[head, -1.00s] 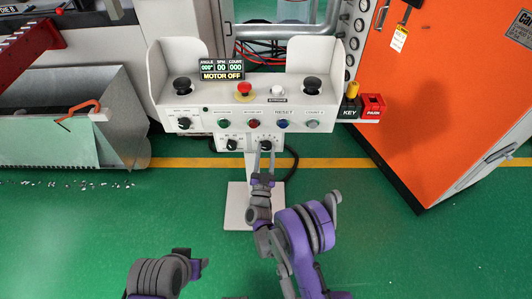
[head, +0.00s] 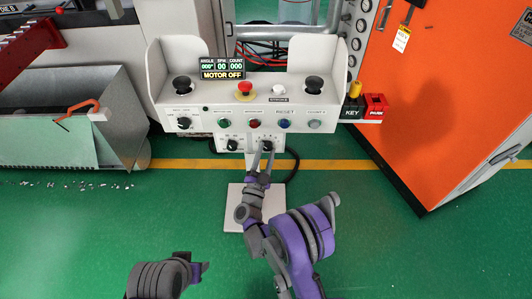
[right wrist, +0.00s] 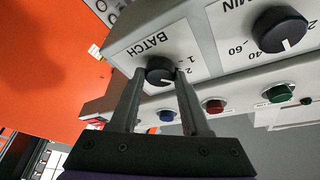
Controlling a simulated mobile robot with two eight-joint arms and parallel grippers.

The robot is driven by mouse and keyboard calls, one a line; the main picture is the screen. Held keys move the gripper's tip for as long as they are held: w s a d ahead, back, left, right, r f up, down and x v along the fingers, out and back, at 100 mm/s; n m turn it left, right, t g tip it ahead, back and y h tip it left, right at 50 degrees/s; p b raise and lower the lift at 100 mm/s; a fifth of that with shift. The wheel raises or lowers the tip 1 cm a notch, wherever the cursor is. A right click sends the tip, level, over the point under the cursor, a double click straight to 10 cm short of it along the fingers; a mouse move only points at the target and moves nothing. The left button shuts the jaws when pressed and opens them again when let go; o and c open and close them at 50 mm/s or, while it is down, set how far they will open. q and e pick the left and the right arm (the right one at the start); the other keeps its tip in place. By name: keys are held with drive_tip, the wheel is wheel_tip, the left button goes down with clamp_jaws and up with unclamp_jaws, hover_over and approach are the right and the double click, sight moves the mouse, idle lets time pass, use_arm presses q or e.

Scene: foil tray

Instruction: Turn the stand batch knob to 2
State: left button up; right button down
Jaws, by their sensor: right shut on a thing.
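The batch knob (head: 266,146) is a small black dial on the lower right panel under the stand's control box (head: 295,104). In the right wrist view the knob (right wrist: 159,69) sits beside the BATCH label, with small numbers around it. My right gripper (right wrist: 161,76) is shut on the knob, one finger on each side. In the head view the right gripper (head: 262,149) reaches up to the knob from below. The fingers hide part of the dial, and I cannot read its pointer setting.
A second black knob (head: 232,145), labelled MIN in the right wrist view (right wrist: 281,30), sits close beside it. An orange cabinet (head: 435,110) stands at right. The green floor in front is clear.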

drive_tip(key=shift+c, duration=1.8)
unclamp_jaws()
drive_tip(key=v, duration=1.1)
drive_tip(key=shift+w, duration=0.1)
